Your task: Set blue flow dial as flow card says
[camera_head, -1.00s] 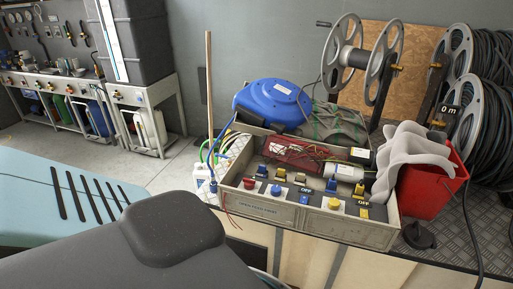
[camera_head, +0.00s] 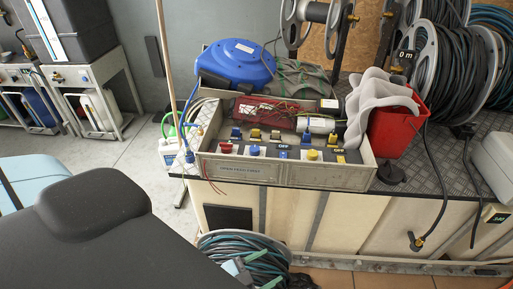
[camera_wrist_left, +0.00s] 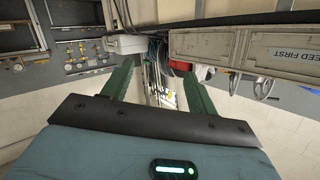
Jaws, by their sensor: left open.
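I cannot make out a flow card. My left gripper (camera_head: 253,275) shows its green fingertips low in the head view, below and in front of the crate, over a coiled hose. In the left wrist view its two fingers (camera_wrist_left: 160,88) are apart with nothing held between them. The crate's lettered side (camera_wrist_left: 225,48) is at upper right there. My right gripper is not in view.
A red switch (camera_head: 225,146), several levers and small OFF displays share the panel. A wooden pole (camera_head: 166,60) stands left of the crate. A coiled hose (camera_head: 245,250) lies below the bench edge.

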